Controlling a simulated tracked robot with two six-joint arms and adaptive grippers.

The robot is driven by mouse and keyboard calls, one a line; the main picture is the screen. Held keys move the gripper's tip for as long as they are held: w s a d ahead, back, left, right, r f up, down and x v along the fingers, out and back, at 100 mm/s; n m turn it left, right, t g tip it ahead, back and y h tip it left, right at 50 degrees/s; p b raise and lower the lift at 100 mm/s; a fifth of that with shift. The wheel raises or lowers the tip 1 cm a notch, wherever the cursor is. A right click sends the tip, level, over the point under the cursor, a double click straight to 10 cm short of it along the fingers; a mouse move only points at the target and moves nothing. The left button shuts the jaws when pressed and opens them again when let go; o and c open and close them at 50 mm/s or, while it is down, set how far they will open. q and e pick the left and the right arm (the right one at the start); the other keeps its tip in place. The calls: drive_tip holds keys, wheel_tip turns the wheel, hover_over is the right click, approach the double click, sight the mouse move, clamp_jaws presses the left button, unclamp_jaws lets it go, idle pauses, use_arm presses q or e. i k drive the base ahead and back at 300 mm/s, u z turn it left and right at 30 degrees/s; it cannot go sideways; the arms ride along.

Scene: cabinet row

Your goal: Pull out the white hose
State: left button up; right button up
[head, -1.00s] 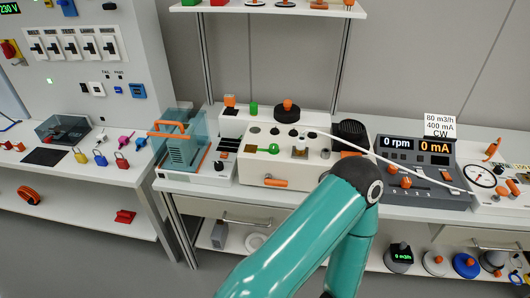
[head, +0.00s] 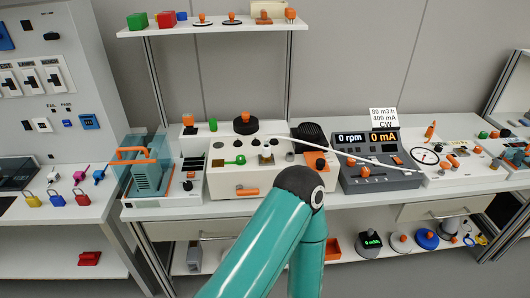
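The white hose (head: 350,156) runs from the top of the cream-coloured box (head: 230,181) rightward over the grey control unit (head: 378,181). Its right end lies near the gauge panel (head: 470,165); whether it is plugged in there I cannot tell. Its left end is at the box's top, and the exact joint is too small to make out. One of my teal arms rises from the bottom centre and bends in front of the box. No gripper shows; both are out of view.
A clear-covered device (head: 148,178) with an orange handle stands left of the box. An upper shelf (head: 215,28) holds coloured blocks and discs. Padlocks lie on the left bench. Below are a drawer (head: 447,206) and a lower shelf with a round meter (head: 369,243).

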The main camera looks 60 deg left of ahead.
sight(266, 148)
drive_tip(key=z, duration=1.35)
drive_tip(key=i, duration=0.1)
drive_tip(key=u, duration=2.85)
drive_tip(key=i, duration=0.75)
drive_tip(key=u, duration=0.05)
